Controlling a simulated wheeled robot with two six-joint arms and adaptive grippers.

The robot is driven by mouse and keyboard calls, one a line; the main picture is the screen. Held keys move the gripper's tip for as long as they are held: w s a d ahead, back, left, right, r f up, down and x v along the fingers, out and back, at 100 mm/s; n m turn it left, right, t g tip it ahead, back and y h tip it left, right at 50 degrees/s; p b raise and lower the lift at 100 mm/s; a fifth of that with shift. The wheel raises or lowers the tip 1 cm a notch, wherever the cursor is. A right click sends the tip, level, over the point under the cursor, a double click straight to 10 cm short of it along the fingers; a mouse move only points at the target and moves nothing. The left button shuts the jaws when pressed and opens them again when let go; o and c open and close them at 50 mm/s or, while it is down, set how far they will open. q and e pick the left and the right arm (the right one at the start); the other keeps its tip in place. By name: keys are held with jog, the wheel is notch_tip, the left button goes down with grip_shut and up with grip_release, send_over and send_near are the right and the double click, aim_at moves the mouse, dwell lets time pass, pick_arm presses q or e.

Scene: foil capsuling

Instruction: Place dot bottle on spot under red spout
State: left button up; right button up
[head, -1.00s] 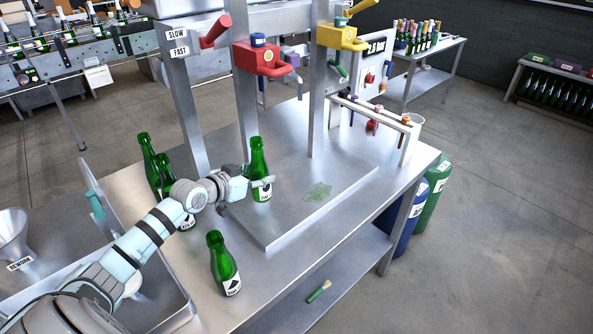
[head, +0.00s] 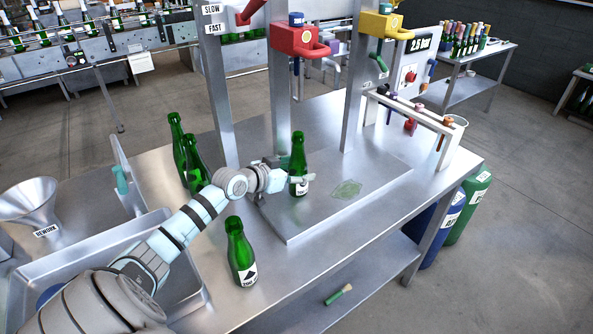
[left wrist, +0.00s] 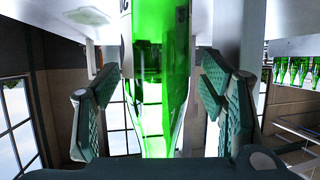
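A green bottle (head: 298,160) stands upright on the raised metal plate (head: 305,222), below the red spout (head: 299,40). Its white label is partly hidden by my gripper, so I cannot read its mark. My left gripper (head: 300,180) is around the bottle, a finger on each side. In the left wrist view, the bottle (left wrist: 158,85) is upside down between the two pads, with narrow gaps beside it, so the gripper looks open. The spot under the bottle is hidden. My right gripper is not in view.
Two more bottles (head: 186,155) stand behind my arm. A green patch (head: 346,189) lies on the plate to the right. A yellow spout (head: 381,24) and a small rack (head: 420,118) are further right.

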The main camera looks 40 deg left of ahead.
pick_arm(q)
jog(key=shift+s+r, duration=0.15)
jog(key=shift+s, duration=0.15)
jog(key=shift+r, duration=0.2)
jog(key=shift+s+a+r+p, duration=0.1)
jog(key=shift+s+p, duration=0.1)
jog(key=shift+p, duration=0.1)
jog(key=p+v, duration=0.3)
jog(key=v, duration=0.2)
jog(key=shift+s+r, duration=0.25)
jog(key=shift+r, duration=0.05)
jog(key=p, duration=0.7)
send_near(291, 169)
jog(key=shift+f, duration=0.2)
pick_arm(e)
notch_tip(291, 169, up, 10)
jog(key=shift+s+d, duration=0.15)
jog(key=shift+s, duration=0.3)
pick_arm(q)
jog(key=shift+a+b, duration=0.15)
jog(key=shift+b, duration=0.15)
